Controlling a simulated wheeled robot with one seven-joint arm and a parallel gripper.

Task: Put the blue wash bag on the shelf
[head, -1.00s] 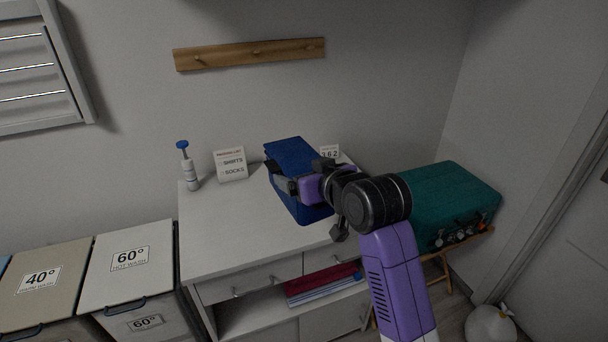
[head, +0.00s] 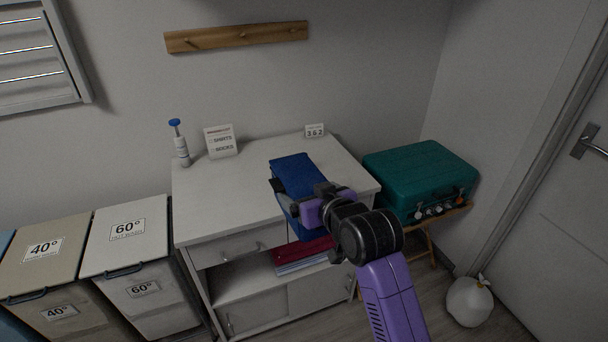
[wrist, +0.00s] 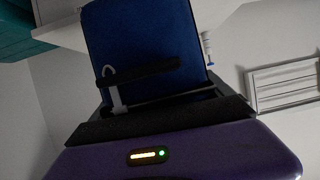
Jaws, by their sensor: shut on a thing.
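The blue wash bag (head: 297,174) is held upright by my gripper (head: 302,204) near the front edge of the white cabinet's top. It covers part of that edge and the front below it; whether it touches the cabinet I cannot tell. In the wrist view, the bag (wrist: 145,35) fills the upper middle with a dark finger (wrist: 150,74) across it. The open shelf (head: 242,284) lies under the drawer row of the cabinet. Folded red and light cloths (head: 303,252) lie on its right part, partly hidden by the bag.
A teal suitcase (head: 420,172) stands right, laundry bins (head: 125,245) left, and a white sack (head: 469,301) on the floor.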

